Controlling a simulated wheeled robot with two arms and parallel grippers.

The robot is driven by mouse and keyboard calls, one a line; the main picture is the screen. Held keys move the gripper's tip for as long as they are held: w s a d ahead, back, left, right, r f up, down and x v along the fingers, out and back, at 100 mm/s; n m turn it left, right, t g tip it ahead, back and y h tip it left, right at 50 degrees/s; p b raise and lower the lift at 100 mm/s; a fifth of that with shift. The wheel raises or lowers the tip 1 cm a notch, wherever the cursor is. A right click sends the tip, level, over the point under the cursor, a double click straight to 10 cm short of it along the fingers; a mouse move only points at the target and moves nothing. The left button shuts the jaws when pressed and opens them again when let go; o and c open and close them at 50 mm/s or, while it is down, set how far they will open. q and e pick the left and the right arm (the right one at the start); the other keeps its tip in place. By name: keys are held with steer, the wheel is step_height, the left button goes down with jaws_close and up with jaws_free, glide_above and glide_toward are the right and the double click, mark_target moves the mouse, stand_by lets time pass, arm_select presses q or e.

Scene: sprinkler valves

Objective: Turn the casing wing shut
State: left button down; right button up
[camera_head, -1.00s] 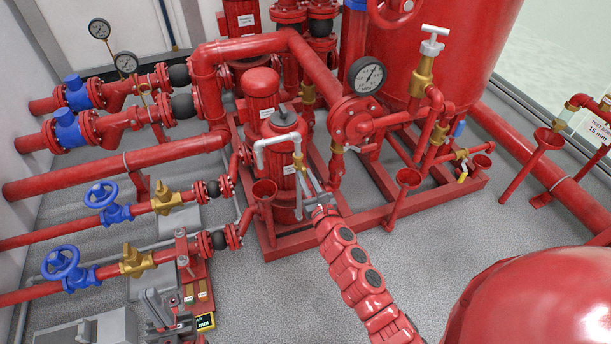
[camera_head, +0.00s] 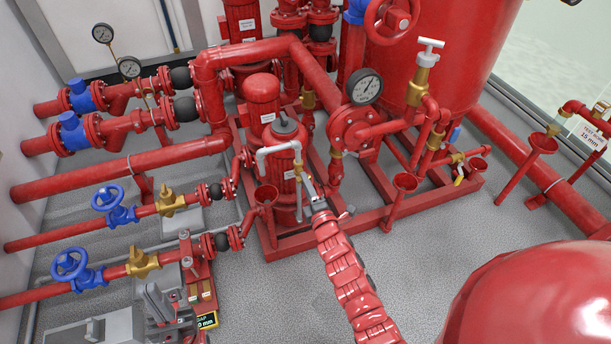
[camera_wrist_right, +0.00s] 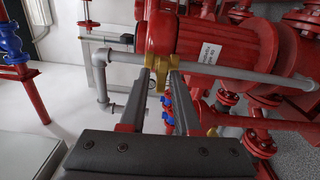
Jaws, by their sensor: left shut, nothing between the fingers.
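The green-grey pump casing is not distinct; the red pump (camera_head: 283,170) in the middle carries a grey pipe with a brass fitting (camera_head: 298,167) on it. I take the small brass piece (camera_wrist_right: 157,84) between my right fingers for the casing wing. My right gripper (camera_head: 312,184) is at the pump's front right. In the right wrist view its two fingers (camera_wrist_right: 166,80) stand apart around the brass; I cannot tell whether they touch it.
Red pipes with blue handwheels (camera_head: 70,263) and brass valves (camera_head: 144,263) run along the left. A pressure gauge (camera_head: 364,86) and a red funnel (camera_head: 405,182) stand right of the pump. Grey floor (camera_head: 440,240) is open at the lower right.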

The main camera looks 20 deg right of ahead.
steer(key=shift+o, duration=0.4)
steer(key=shift+f, duration=0.15)
steer(key=s, duration=0.7)
steer(key=shift+d, duration=0.15)
